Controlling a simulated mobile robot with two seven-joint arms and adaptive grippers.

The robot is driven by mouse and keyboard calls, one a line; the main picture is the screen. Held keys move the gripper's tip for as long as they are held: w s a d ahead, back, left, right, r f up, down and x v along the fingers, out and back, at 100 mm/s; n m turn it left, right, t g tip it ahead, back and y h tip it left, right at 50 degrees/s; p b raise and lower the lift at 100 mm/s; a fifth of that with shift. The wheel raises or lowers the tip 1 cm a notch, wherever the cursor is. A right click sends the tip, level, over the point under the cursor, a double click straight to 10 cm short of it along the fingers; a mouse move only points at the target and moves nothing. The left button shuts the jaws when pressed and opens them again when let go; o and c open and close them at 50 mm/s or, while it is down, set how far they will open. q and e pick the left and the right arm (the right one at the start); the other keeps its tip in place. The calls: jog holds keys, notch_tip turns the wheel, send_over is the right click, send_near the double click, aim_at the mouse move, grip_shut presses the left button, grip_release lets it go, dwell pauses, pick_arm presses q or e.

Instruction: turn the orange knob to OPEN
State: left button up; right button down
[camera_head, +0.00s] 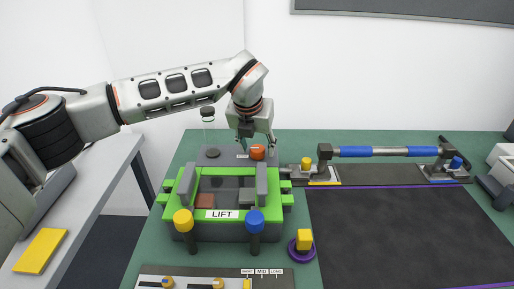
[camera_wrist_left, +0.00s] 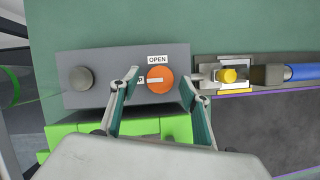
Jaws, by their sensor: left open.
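The orange knob (camera_head: 257,152) sits on a grey block at the back of the green fixture. In the left wrist view the orange knob (camera_wrist_left: 160,79) carries a white bar lying about level, pointing left at a partly hidden label. The OPEN label (camera_wrist_left: 158,59) is just above the knob. My left gripper (camera_head: 256,142) hangs over the block by the knob. In the left wrist view its open fingers (camera_wrist_left: 166,83) stand either side of the knob, with a gap on both sides. I cannot tell its exact height above the knob. My right gripper is not in view.
A dark grey round knob (camera_wrist_left: 81,78) is left on the same grey block (camera_wrist_left: 110,62). The green fixture (camera_head: 188,214) with a LIFT label stands in front. A blue bar (camera_head: 372,151) on clamps and a yellow knob (camera_wrist_left: 229,75) lie to the right. A dark mat (camera_head: 400,230) is clear.

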pick_arm(q)
jog(key=shift+w+f, duration=0.15)
jog(key=shift+f, duration=0.15)
jog(key=c, duration=1.1)
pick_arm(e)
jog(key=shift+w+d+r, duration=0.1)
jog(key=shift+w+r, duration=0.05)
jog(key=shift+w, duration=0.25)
